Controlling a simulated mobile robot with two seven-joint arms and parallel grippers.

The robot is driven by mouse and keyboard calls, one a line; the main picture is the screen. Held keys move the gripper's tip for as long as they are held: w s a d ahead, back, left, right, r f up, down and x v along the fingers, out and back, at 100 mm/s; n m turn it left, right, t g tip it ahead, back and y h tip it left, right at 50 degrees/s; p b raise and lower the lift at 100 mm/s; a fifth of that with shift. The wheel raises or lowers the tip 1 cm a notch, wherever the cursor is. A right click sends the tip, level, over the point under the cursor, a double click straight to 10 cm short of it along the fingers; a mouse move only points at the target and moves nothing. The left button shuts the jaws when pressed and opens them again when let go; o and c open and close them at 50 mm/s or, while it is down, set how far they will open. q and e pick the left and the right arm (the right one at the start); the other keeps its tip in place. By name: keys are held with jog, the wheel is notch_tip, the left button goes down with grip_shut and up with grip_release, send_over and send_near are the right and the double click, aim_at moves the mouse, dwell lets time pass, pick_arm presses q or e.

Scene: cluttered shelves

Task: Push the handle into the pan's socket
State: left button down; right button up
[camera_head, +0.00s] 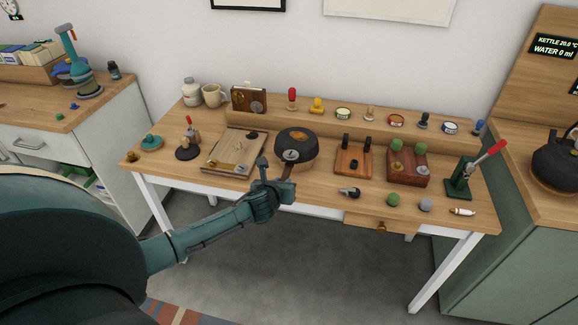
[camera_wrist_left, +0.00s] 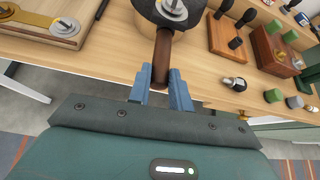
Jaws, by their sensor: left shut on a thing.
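The dark pan (camera_head: 296,138) rests on a round wooden block on the workbench, with a pale metal fitting (camera_head: 291,155) on its near side. My left gripper (camera_head: 276,180) is just in front of the pan, at the bench's front edge. In the left wrist view its blue fingers (camera_wrist_left: 162,82) are shut on a brown, rod-shaped handle (camera_wrist_left: 162,52). The handle points at the pan (camera_wrist_left: 170,14), and its far end meets or lies just below the metal fitting. I cannot tell whether it is seated in the socket. My right gripper is not in view.
A wooden board (camera_head: 232,152) lies left of the pan. A block with dark pegs (camera_head: 352,160) and a reddish box (camera_head: 407,168) stand to its right. A small dark-and-silver piece (camera_head: 349,192) lies near the front edge. A green lever press (camera_head: 462,180) stands at the right.

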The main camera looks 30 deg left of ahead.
pick_arm(q)
jog(key=shift+w, duration=0.1)
jog(key=c, duration=1.2)
grip_release()
jog(key=v, duration=1.3)
jog(key=s+d+f+n+h, duration=0.2)
jog(key=s+d+n, duration=0.3)
jog(key=n, duration=0.4)
jog(key=s+d+f+n+g+h, duration=0.1)
jog(key=s+d+f+n, duration=0.4)
jog(key=n, duration=0.5)
jog(key=s+d+f+n+h, duration=0.2)
jog(key=s+d+f+n, duration=0.2)
jog(key=n, duration=0.6)
jog(key=shift+s+d+f+g+h, duration=0.1)
jog(key=shift+s+d+g+h, duration=0.15)
jog(key=shift+s, duration=0.45)
jog(key=shift+s+d+g+h, duration=0.15)
jog(key=shift+s+d, duration=0.25)
jog(key=shift+s, duration=0.3)
